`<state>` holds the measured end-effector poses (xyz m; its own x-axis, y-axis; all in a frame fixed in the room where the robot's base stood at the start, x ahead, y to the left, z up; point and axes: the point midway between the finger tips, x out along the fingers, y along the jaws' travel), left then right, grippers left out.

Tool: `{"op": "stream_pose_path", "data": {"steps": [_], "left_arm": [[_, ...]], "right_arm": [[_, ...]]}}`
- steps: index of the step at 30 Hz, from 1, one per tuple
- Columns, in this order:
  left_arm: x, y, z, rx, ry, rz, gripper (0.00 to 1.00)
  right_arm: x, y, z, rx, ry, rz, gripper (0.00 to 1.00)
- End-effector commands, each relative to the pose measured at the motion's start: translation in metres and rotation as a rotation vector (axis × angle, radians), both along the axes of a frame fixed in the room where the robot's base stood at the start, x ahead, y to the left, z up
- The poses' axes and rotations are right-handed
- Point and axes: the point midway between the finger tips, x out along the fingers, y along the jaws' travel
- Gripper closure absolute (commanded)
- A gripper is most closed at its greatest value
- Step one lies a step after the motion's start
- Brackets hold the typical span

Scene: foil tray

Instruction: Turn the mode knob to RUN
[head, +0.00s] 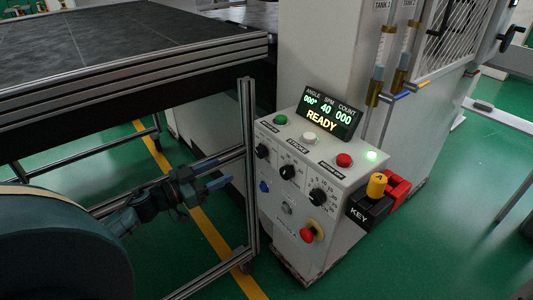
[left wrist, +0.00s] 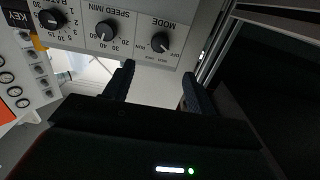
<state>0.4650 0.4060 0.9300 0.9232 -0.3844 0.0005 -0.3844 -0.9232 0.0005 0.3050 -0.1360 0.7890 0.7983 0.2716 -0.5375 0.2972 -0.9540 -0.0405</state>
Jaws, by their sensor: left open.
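The mode knob (head: 262,151) is the black, leftmost knob on the sloped face of the light grey control box (head: 330,242). In the left wrist view, which is upside down, the mode knob (left wrist: 161,42) sits under its MODE label, with small position words around it. I cannot tell for sure which word its pointer faces. My left gripper (head: 213,174) is left of the box, apart from the knob. It also shows in the left wrist view (left wrist: 158,76), with its fingers spread and nothing between them. My right gripper is not in view.
The display (head: 330,113) reads READY. Two more black knobs (head: 287,172) (head: 318,196), several push buttons and a red emergency stop (head: 307,235) are on the box. An aluminium frame post (head: 248,150) stands close by my left gripper.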

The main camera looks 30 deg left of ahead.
Motion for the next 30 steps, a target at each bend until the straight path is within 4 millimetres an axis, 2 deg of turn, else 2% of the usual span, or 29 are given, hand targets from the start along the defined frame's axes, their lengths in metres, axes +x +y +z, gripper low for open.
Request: {"op": "stream_pose_path", "data": {"steps": [5,18,24,30], "left_arm": [[0.023,-0.009,0.002,-0.002,-0.005,0.001,0.44],[0.098,-0.041,0.002,-0.001,-0.003,0.002,0.44],[0.114,-0.048,0.0,0.0,0.0,0.003,0.44],[0.118,-0.049,0.0,0.0,0.0,0.002,0.44]], "right_arm": [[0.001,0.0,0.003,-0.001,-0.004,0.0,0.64],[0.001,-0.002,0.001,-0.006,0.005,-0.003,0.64],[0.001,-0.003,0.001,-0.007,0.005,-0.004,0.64],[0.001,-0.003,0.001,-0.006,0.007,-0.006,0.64]]}}
